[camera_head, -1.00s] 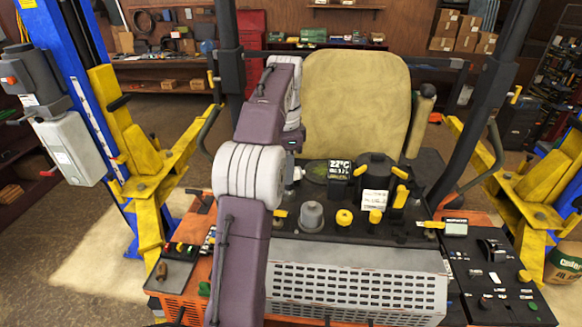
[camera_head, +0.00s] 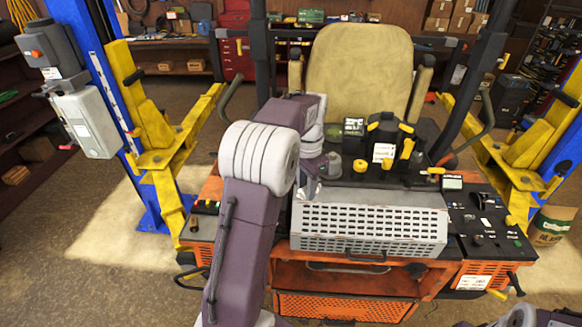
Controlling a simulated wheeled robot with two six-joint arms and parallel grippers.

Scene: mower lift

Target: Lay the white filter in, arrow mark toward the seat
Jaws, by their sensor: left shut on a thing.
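The tan seat (camera_head: 362,75) stands upright at the back of the orange mower (camera_head: 345,275). My left arm rises from the lower middle and hides part of the mower's left side. My left gripper (camera_head: 309,186) points down by the upper left corner of the grey-white perforated cover (camera_head: 370,225). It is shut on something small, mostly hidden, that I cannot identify. I cannot make out a separate white filter or an arrow mark. My right gripper is out of view; only a pale piece that looks like my right arm shows at the bottom right edge.
Behind the cover are a black housing with yellow levers (camera_head: 388,145) and a yellow cap (camera_head: 360,165). A control panel (camera_head: 486,222) is at right. Blue-and-yellow lift posts stand left (camera_head: 97,65) and right (camera_head: 568,125). Open floor lies at lower left.

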